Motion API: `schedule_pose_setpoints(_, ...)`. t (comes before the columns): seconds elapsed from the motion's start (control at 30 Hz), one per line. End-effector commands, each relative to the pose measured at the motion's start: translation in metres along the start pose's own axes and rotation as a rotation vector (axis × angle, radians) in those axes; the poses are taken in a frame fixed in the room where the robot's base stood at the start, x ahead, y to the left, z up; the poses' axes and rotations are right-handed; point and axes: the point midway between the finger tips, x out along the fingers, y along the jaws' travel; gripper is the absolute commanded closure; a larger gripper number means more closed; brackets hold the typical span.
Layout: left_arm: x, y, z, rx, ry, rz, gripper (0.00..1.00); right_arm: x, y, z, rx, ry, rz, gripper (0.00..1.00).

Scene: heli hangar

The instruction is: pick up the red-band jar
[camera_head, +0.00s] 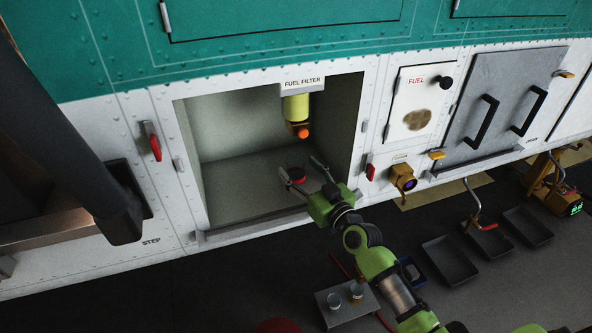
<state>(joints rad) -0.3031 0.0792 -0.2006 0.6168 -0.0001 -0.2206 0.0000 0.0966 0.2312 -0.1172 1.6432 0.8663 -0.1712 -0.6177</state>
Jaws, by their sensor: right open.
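My right gripper (303,176) reaches into the bay from the lower right. My left gripper is not in view.
A yellow fuel filter with an orange tip (302,132) hangs above the gripper. The bay's right wall (343,125) and front lip (250,229) are close to my arm. A small grey stand (341,318) with two glass jars is below. Black trays (450,262) lie right.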

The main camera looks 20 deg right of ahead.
Motion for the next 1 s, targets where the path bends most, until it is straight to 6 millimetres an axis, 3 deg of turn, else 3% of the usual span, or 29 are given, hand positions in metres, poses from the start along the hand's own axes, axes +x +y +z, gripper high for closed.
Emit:
schedule_pose_setpoints(0.17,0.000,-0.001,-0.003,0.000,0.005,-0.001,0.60,0.023,0.002,0.000,0.000,0.000,0.001,0.44)
schedule_pose_setpoints(0.43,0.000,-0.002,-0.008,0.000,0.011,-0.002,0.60,0.027,0.002,0.001,-0.001,-0.001,0.001,0.44)
schedule_pose_setpoints(0.47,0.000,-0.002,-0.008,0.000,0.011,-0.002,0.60,0.027,0.002,0.001,-0.001,-0.001,0.001,0.46)
schedule_pose_setpoints(0.6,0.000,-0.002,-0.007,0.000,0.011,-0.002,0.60,0.026,0.002,0.000,0.000,-0.001,0.001,0.83)
schedule_pose_setpoints(0.63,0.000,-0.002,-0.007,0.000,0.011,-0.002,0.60,0.026,0.002,0.000,0.000,-0.001,0.001,0.87)
schedule_pose_setpoints(1.0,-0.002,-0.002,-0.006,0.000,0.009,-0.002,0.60,0.027,0.002,-0.001,0.000,0.000,0.001,0.87)
